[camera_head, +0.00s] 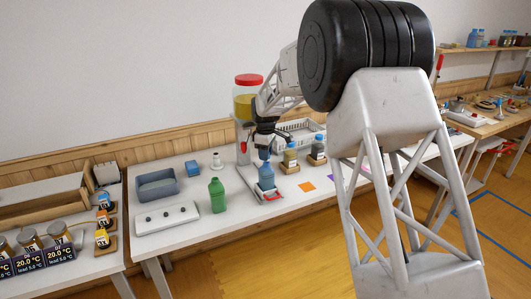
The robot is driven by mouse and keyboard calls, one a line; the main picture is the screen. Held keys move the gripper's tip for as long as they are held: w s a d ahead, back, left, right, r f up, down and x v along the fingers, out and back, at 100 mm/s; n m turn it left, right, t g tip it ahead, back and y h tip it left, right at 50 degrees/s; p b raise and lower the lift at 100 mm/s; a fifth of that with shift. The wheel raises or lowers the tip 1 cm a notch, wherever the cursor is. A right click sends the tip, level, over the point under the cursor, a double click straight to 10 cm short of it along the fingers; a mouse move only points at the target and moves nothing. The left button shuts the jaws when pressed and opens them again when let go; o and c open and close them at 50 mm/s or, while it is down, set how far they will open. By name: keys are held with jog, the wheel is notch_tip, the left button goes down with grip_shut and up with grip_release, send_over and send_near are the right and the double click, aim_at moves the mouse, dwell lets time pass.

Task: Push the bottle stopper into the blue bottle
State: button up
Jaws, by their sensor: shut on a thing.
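The blue bottle (266,179) stands upright near the front edge of the white table, at a red-and-white holder (272,197). My gripper (264,146) is directly above the bottle, pointing down. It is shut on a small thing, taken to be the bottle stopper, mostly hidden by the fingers. A bluish part shows just below the fingers, over the bottle's top. At this size I cannot tell whether the stopper touches the bottle's mouth.
A green bottle (217,195) stands to the left, and two capped bottles (290,160) stand close on the right. A red-lidded jar (246,103) and a white basket (299,132) are behind. A grey-blue bin (157,185) and white block (166,218) are further left.

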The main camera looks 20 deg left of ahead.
jog(key=shift+f, duration=1.1)
dwell(0.6)
jog(key=o, duration=1.4)
jog(key=shift+c, duration=0.2)
jog(key=shift+r, duration=2.35)
notch_tip(320, 180, up, 8)
dwell(0.4)
jog(key=shift+f, duration=0.15)
dwell(0.4)
